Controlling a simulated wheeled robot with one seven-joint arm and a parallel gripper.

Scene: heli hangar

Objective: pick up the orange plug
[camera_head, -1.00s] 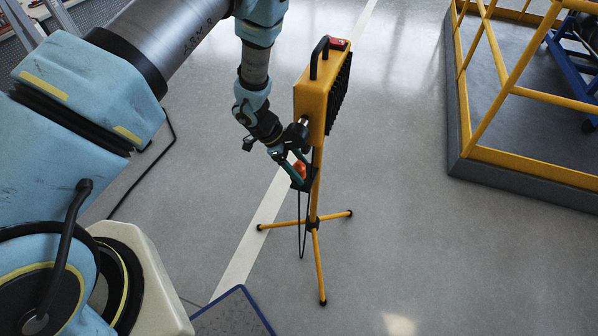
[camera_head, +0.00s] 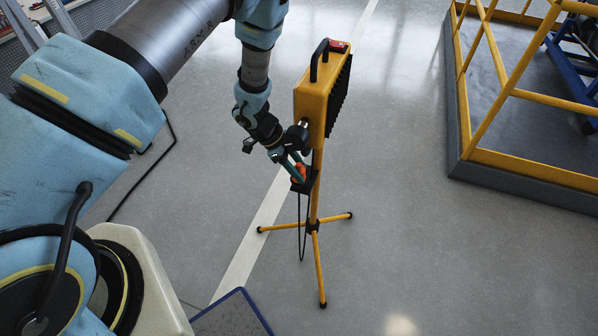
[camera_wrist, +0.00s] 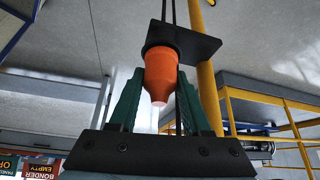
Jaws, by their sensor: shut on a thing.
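The orange plug (camera_wrist: 161,75) sits between the two green fingers of my gripper (camera_wrist: 158,95) in the wrist view. The fingers are shut on its sides. Its wide end meets a black plate (camera_wrist: 190,44) fixed to the yellow pole, and a black cable runs from that end. In the head view the plug (camera_head: 300,171) is a small orange patch, partly hidden by my gripper (camera_head: 297,171), beside the pole of the yellow work light (camera_head: 313,100). I cannot tell whether the plug is still seated in the plate.
The work light stands on a yellow tripod (camera_head: 314,226), with the cable (camera_head: 301,228) hanging beside its pole. A yellow railing (camera_head: 530,98) around a grey platform is at the right. A blue-edged dark panel (camera_head: 232,314) is at the bottom. The floor between is clear.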

